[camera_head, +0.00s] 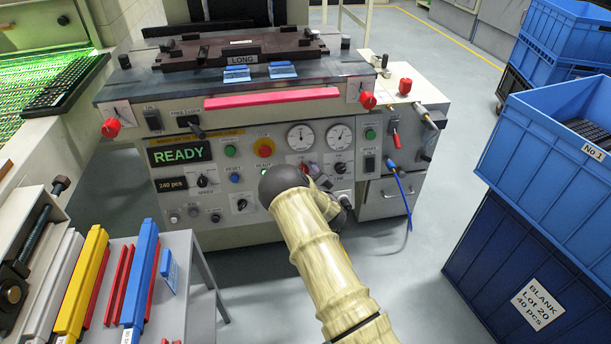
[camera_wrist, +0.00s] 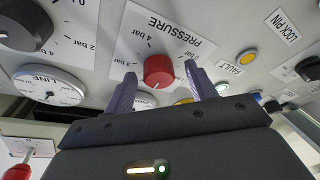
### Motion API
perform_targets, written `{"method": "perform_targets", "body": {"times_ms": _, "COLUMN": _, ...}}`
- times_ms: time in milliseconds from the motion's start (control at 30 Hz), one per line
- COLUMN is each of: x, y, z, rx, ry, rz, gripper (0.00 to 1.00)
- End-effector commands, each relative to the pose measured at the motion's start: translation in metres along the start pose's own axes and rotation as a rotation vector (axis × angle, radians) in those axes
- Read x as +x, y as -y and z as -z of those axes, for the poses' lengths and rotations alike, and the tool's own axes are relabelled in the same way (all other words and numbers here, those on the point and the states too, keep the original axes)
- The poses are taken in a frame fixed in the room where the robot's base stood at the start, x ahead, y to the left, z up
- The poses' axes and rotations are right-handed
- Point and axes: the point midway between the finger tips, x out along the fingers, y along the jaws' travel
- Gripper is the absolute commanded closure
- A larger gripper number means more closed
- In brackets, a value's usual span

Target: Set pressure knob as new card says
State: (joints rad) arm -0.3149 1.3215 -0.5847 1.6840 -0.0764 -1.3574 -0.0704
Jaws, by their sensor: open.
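The red pressure knob (camera_wrist: 158,70) sits on a white plate marked PRESSURE (camera_wrist: 168,28), with bar markings around it; 4 bar and 3 bar are legible in the wrist view. My gripper (camera_wrist: 160,78) is open, with one purple-grey finger on each side of the knob. A gap shows beside the knob on both sides, so it does not look clamped. The knob's pointer setting is not clear. In the head view my arm hides much of the panel around the gripper. I cannot make out a card giving a pressure value.
The machine's READY display (camera_head: 180,153) is lit. Two dial gauges (camera_head: 300,136) and other knobs and buttons surround the gripper closely. A blue hose (camera_head: 405,195) hangs at the right. Blue crates (camera_head: 545,150) stand right; a side table with coloured bars (camera_head: 82,280) stands left.

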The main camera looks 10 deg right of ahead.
Motion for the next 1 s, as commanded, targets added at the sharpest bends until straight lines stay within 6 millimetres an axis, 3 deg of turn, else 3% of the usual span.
{"method": "perform_targets", "body": {"times_ms": 167, "x": -0.004, "y": -0.001, "z": 0.000, "rx": 0.000, "ry": 0.002, "rz": -0.001, "gripper": 0.44}}
{"method": "perform_targets", "body": {"times_ms": 367, "x": -0.027, "y": -0.002, "z": 0.001, "rx": 0.002, "ry": 0.004, "rz": -0.001, "gripper": 0.44}}
{"method": "perform_targets", "body": {"times_ms": 1000, "x": -0.151, "y": -0.001, "z": 0.001, "rx": 0.001, "ry": 0.004, "rz": 0.001, "gripper": 0.44}}
